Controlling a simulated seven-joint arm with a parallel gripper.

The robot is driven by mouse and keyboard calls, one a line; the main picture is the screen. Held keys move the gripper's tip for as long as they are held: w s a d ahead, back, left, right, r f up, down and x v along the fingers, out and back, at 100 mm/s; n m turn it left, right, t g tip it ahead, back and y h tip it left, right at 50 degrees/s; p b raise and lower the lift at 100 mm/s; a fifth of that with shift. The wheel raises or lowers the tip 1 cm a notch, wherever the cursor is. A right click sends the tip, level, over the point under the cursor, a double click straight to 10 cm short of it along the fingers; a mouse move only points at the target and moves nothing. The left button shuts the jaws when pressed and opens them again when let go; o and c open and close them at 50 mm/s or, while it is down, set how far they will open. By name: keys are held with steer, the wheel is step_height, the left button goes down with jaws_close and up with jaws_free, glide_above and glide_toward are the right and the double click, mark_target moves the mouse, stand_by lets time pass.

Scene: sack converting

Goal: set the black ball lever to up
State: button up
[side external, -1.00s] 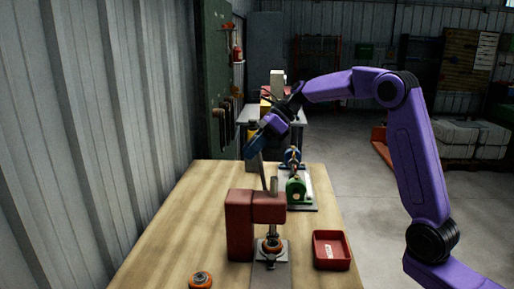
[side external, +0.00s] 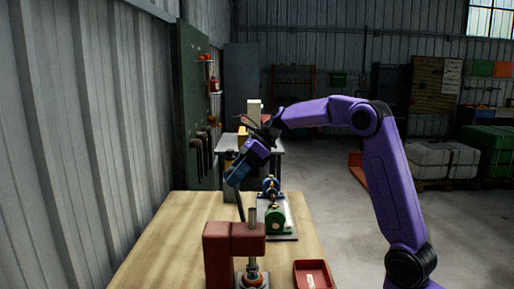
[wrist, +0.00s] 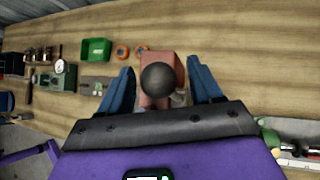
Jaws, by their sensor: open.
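The black ball (wrist: 157,77) of the lever shows in the wrist view, between my two blue fingers with a gap on each side. A red block-shaped press body (wrist: 168,68) lies behind it. In the side view the dark lever rod (side external: 240,207) rises steeply, leaning slightly left, from behind the red press (side external: 216,258) toward my gripper. My gripper (side external: 236,180) is open at the upper end of the rod, above the press; it also shows in the wrist view (wrist: 160,66). The ball is hidden by my fingers in the side view.
A green machine with a blue part (side external: 276,218) stands on a plate behind the press. A red tray (side external: 313,275) is at the front right. A green bin (wrist: 96,50) and orange rings (wrist: 122,51) lie on the bench. The bench's left side is clear.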

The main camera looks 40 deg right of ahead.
steer(key=v, duration=1.5)
steer(key=shift+s, duration=0.15)
steer(key=shift+d, duration=0.1)
steer(key=s+a+f+n+g+h, duration=0.4)
steer(key=s+a+f+n, duration=0.8)
steer(key=s+a+n, duration=0.4)
steer(key=s+d+f+n+h, duration=0.1)
steer(key=s+f+n, duration=0.3)
steer(key=s+n, duration=0.3)
steer(key=s+d+f+n+h, duration=0.1)
steer(key=s+f+n, duration=0.3)
steer(key=s+n, duration=0.3)
steer(key=s+d+f+n+t+h, duration=0.1)
steer(key=s+d+f+n, duration=0.1)
steer(key=s+f+n, duration=0.2)
steer(key=s+n, duration=0.3)
steer(key=shift+n+h, duration=0.4)
